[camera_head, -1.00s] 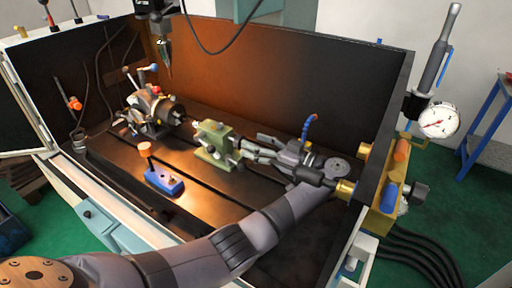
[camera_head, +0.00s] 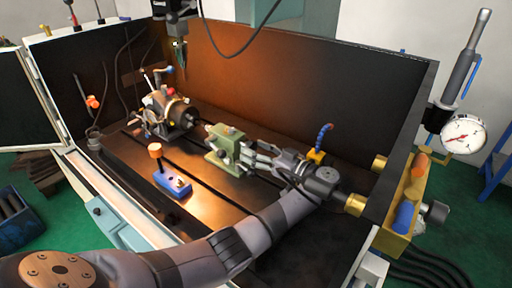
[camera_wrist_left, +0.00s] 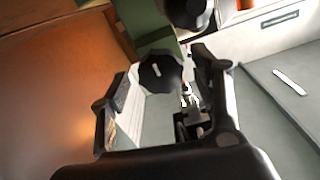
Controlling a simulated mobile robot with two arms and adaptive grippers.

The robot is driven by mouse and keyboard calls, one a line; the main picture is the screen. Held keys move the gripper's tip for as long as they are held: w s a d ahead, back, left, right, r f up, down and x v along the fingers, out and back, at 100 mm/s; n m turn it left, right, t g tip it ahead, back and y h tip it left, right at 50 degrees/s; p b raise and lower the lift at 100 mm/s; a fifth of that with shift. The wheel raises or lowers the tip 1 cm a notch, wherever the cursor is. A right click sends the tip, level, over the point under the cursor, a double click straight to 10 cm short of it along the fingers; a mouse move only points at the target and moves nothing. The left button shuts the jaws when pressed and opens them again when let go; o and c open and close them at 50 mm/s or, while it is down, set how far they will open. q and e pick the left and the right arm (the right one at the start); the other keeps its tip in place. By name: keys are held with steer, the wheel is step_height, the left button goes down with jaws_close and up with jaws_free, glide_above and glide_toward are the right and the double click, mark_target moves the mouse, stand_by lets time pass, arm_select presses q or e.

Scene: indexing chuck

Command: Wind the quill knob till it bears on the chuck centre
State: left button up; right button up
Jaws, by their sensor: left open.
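The indexing chuck (camera_head: 174,114) stands at the back left of the machine bed. The green tailstock (camera_head: 219,158) stands to its right, with its front end towards the chuck and a gap between them. My left gripper (camera_head: 250,157) is at the tailstock's right end. In the left wrist view, a black lobed knob (camera_wrist_left: 161,73) with a pale mark lies between the open fingers of my left gripper (camera_wrist_left: 162,82). I cannot tell whether a finger touches it. A second dark round knob (camera_wrist_left: 188,11) shows beyond it by the green body. My right gripper is not in view.
A blue block with an orange-topped knob (camera_head: 173,185) sits on the bed in front of the tailstock. Dark enclosure walls (camera_head: 290,75) stand behind and at the right. A dial gauge (camera_head: 463,134) is outside the right wall. A tool (camera_head: 180,55) hangs above the bed.

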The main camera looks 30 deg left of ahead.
arm_select(q)
steer(key=shift+a, duration=0.15)
steer(key=shift+c, duration=0.4)
steer(key=c, duration=1.1)
